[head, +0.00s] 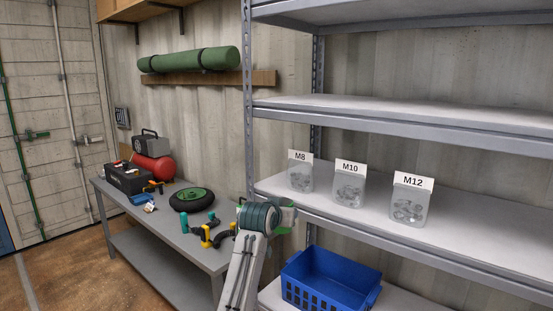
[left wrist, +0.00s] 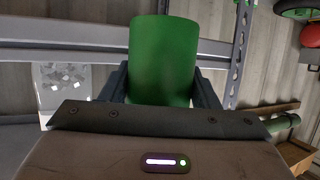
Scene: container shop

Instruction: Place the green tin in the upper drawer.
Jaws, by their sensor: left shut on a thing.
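The green tin (left wrist: 163,58) fills the middle of the left wrist view, between the two dark fingers of my left gripper (left wrist: 160,88). The gripper is shut on it. In the head view my left gripper (head: 286,216) is mostly hidden behind its own wrist, in front of the shelf rack's left post. Only small bits of green show there. The tin is held in the air, apart from the shelf as far as I can tell. No drawer shows in either view. My right gripper is not in view.
Clear bins marked M8 (head: 300,178), M10 (head: 349,188) and M12 (head: 410,205) stand on the middle shelf (head: 470,235). A blue crate (head: 330,282) sits below. A grey workbench (head: 165,222) at left holds tools, a toolbox (head: 128,179) and a wheel (head: 191,199).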

